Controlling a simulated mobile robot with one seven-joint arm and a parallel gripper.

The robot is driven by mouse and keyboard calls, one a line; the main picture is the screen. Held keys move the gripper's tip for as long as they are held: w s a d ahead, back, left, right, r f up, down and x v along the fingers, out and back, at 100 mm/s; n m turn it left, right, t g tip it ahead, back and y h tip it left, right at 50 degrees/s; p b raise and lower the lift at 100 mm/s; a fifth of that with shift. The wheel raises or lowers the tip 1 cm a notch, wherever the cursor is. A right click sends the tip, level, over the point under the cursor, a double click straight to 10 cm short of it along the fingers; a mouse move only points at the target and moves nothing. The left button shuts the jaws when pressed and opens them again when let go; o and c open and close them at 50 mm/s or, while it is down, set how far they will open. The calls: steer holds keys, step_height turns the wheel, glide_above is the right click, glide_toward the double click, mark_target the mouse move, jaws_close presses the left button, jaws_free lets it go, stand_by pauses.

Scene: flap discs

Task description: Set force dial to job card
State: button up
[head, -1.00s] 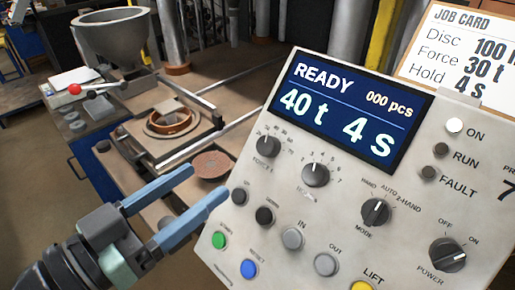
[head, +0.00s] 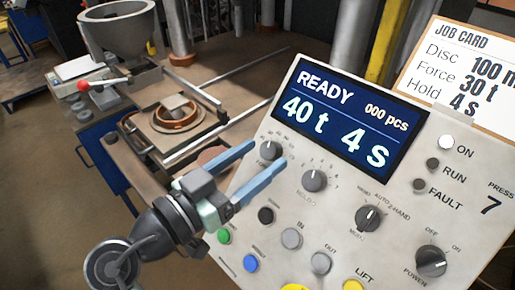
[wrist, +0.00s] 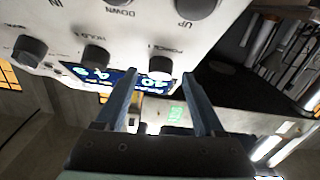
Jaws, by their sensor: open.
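The force dial (head: 270,149) is a dark round knob at the upper left of the grey press panel, below the screen. The screen (head: 345,118) reads READY, 40 t, 4 s, 000 pcs. The job card (head: 462,75) at the upper right reads Force 30 t, Hold 4 s. My gripper (head: 268,156) is open, its blue fingertips close to the force dial, which appears between them. In the wrist view the force dial (wrist: 160,68) also shows between the fingertips, just beyond them. Contact cannot be made out. The dial's pointer and scale are hard to read.
The hold dial (head: 314,180) is just right of my fingers. The mode knob (head: 368,218), power knob (head: 431,261) and several push buttons cover the panel below. The press table with a disc mould (head: 175,115) stands behind at left.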

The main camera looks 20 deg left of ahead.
steer(key=shift+w+d, duration=0.1)
steer(key=shift+w, duration=0.2)
jaws_close()
steer(key=shift+d+n+y, duration=0.1)
steer(key=shift+n+y, duration=0.2)
steer(key=shift+n, duration=0.2)
steer(key=n+y, duration=0.1)
steer(key=n+y+p, duration=0.1)
steer(key=n, duration=0.1)
steer(key=n+y+p, duration=0.1)
steer(key=shift+s+d+r, duration=0.1)
steer(key=shift+d+r, duration=0.05)
steer(key=shift+d, duration=0.1)
steer(key=n+y+p, duration=0.2)
steer(key=shift+d+n, duration=0.1)
steer(key=shift+n, duration=0.3)
steer(key=shift+n+p, duration=0.3)
steer(key=shift+p, duration=0.05)
